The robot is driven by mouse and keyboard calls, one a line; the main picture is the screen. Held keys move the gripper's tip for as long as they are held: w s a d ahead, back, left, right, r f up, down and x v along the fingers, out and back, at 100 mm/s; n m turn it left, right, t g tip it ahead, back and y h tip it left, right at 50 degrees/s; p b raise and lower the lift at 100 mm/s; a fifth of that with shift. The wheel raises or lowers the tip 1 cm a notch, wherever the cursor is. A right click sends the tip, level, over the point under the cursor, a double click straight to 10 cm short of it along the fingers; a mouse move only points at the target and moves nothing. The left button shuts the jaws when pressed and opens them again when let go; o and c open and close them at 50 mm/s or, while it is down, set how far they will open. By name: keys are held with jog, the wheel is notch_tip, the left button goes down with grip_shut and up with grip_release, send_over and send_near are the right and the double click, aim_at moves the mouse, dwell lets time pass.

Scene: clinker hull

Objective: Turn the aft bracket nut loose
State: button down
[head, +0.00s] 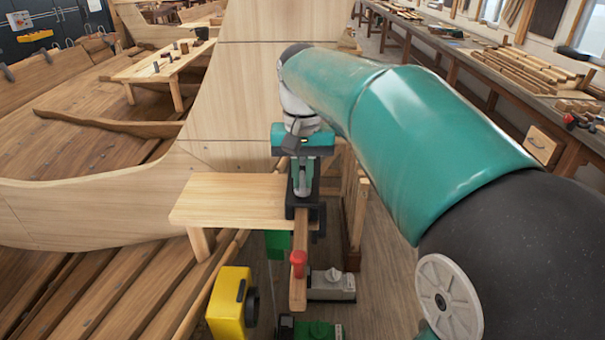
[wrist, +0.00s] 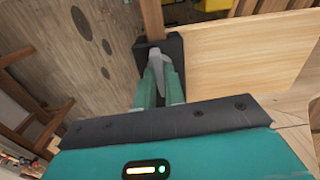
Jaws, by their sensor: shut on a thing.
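My gripper (head: 302,186) points down at the black bracket (head: 290,206) at the right end of a small wooden bench. In the wrist view its two green fingers (wrist: 158,78) come together with grey tips against the black bracket (wrist: 175,52). They are shut on the nut at the bracket, which the tips almost wholly hide. I cannot tell how far the nut is turned. A wooden bar (head: 299,240) runs from the bracket toward the camera.
A red knob (head: 298,260) sits on the bar. A yellow case (head: 229,303) and a grey box (head: 331,284) stand below. The bench top (head: 225,200) is bare. The planked hull (head: 85,215) lies left, and a long workbench (head: 475,75) runs along the right.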

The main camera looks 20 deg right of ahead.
aim_at(303, 179)
jog(key=shift+r+n, duration=0.1)
jog(key=shift+n, duration=0.5)
jog(key=c, duration=1.5)
grip_release()
notch_tip(303, 179, up, 14)
jog(key=shift+f, duration=0.15)
